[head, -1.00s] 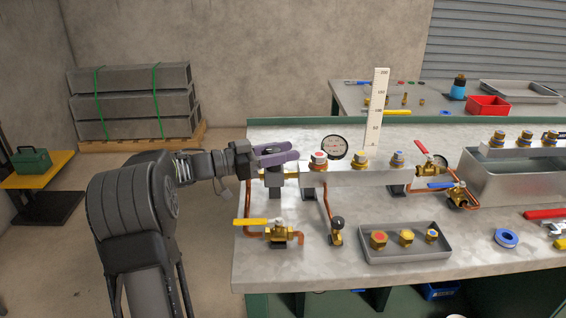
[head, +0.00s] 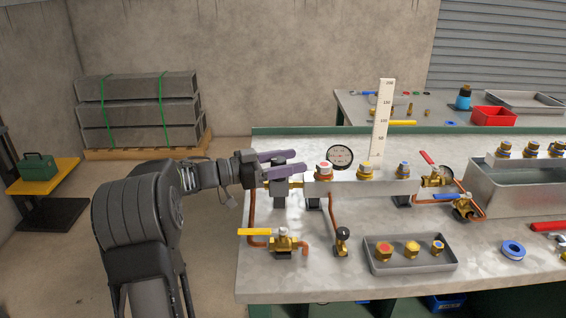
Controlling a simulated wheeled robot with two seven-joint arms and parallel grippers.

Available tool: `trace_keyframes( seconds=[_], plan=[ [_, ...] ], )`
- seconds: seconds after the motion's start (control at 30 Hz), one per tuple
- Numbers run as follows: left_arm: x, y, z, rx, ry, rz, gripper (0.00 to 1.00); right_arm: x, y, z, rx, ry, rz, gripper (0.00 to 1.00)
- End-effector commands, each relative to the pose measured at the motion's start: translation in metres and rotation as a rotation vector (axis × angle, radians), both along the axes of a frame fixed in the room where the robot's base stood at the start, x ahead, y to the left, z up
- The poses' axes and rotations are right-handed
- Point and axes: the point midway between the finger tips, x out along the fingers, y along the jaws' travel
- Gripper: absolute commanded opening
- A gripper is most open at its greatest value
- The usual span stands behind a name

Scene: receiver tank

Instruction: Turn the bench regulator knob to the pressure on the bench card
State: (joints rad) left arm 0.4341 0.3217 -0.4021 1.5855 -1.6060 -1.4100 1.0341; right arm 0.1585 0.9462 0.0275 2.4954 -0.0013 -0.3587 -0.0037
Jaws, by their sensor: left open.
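My left gripper (head: 301,161) reaches in from the left with two purple fingers spread apart. It hovers over the left end of the bench piping, above a dark block-shaped body (head: 279,188) that looks like the regulator. Its knob is not clear to see; the fingers and wrist cover that spot. I cannot tell whether the fingers touch it. A round white-faced gauge (head: 340,157) stands behind the silver manifold (head: 350,187); its reading is too small to make out. A tall white card (head: 383,115) with a marked scale stands upright behind the manifold. My right gripper is not in view.
Capped fittings top the manifold, the red-topped one (head: 324,168) close right of my fingers. A yellow-handled valve (head: 281,242), a small black-knobbed valve (head: 342,236) and a grey tray (head: 408,268) of fittings lie in front. Copper pipes run below my gripper.

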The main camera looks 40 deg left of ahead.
Motion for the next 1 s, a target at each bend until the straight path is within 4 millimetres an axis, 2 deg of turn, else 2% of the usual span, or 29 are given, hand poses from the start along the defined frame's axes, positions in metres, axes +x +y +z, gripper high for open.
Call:
trace_keyframes(
  seconds=[0.27, 0.7, 1.0],
  plan=[
    [-0.01, 0.01, -0.002, -0.003, 0.0, 0.005, 0.57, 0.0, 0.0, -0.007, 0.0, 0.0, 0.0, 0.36],
    [-0.043, 0.034, -0.002, 0.002, 0.0, 0.006, 0.57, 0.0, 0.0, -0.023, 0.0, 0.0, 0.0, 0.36],
    [-0.058, 0.044, -0.001, -0.002, 0.001, 0.002, 0.57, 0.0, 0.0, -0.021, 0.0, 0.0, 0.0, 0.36]
  ],
)
